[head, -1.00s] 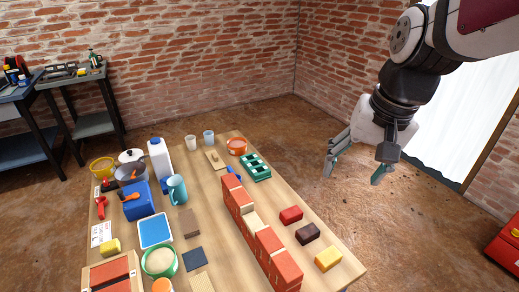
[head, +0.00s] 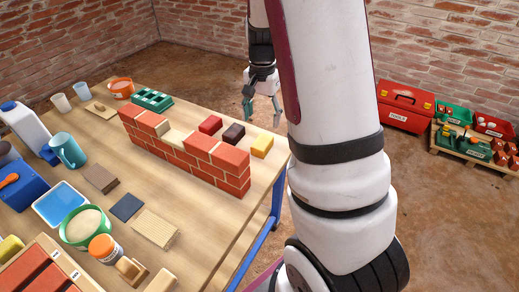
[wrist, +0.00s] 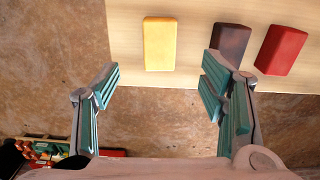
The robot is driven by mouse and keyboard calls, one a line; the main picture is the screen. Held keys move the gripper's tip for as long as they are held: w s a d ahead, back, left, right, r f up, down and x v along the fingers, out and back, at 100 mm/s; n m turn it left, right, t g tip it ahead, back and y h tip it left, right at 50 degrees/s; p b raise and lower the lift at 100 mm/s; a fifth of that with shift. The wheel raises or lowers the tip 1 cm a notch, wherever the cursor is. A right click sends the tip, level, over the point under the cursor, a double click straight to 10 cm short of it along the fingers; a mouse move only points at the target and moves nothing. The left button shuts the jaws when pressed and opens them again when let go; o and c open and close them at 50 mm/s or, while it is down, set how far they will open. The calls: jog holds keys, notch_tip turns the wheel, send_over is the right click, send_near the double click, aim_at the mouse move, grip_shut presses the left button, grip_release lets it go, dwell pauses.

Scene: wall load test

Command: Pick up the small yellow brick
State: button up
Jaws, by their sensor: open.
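The small yellow brick (head: 262,145) lies on the wooden table (head: 225,228) near its right edge, behind the low red brick wall (head: 183,147). In the wrist view the yellow brick (wrist: 159,44) lies ahead of my fingers, between their lines and a little left of the middle. My gripper (head: 262,112) is open and empty, off the table's far right edge. In the wrist view its teal-padded fingers (wrist: 160,95) are spread wide, with the brick beyond their tips and not touched.
A dark brown brick (head: 234,134) and a small red brick (head: 210,125) lie in a row left of the yellow one. A red toolbox (head: 404,106) and a pallet of bins (head: 470,150) stand on the floor at right. My arm hides part of the view.

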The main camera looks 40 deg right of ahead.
aim_at(262, 141)
notch_tip(262, 141, down, 6)
jog(key=shift+r+b, duration=0.1)
jog(key=shift+b, duration=0.75)
jog(key=shift+d+f+b, duration=0.15)
jog(key=shift+f+b, duration=1.15)
jog(key=shift+f, duration=1.35)
jog(key=shift+c, duration=0.6)
jog(key=c, duration=1.4)
